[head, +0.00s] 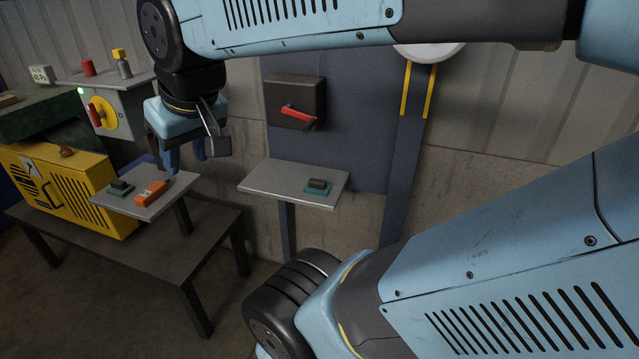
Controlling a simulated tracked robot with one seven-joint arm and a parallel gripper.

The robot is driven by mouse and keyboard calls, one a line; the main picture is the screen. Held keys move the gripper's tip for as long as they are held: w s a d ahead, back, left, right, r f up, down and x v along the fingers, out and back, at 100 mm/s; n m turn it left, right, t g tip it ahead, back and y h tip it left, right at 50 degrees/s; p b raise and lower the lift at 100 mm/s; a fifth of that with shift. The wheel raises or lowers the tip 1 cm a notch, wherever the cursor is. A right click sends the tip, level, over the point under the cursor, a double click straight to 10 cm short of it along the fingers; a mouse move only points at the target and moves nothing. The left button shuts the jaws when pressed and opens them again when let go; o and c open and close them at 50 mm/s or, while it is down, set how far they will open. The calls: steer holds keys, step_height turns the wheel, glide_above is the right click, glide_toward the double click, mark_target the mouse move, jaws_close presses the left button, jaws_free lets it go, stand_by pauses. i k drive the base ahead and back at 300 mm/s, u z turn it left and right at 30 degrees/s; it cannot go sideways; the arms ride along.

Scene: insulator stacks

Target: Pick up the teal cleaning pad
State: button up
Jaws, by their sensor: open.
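Two teal pads with dark blocks on top show in the head view. One teal pad (121,191) lies on the left grey shelf (150,210), beside an orange object (152,193). The other teal pad (317,191) lies on the middle grey shelf (275,183), towards its right end. My gripper (186,163) points down with its blue fingers apart and nothing seen between them. In the picture it is above and right of the orange object, near the left shelf's right corner. It is apart from both pads. Its height above the shelf is hard to tell.
A dark box with a red handle (299,114) hangs above the middle shelf. A grey cabinet with a yellow-backed red switch (102,114) and a yellow vented box (75,195) stand at left. A dark table (185,255) is below the left shelf.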

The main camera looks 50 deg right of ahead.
mark_target(317, 186)
steer(key=u, duration=0.9)
steer(key=i, duration=0.1)
steer(key=z, duration=1.85)
steer(key=k, duration=0.3)
steer(key=z, duration=0.45)
steer(key=i, duration=0.5)
steer(key=u, duration=0.2)
steer(key=k, duration=0.85)
steer(key=z, duration=0.2)
steer(key=i, duration=0.65)
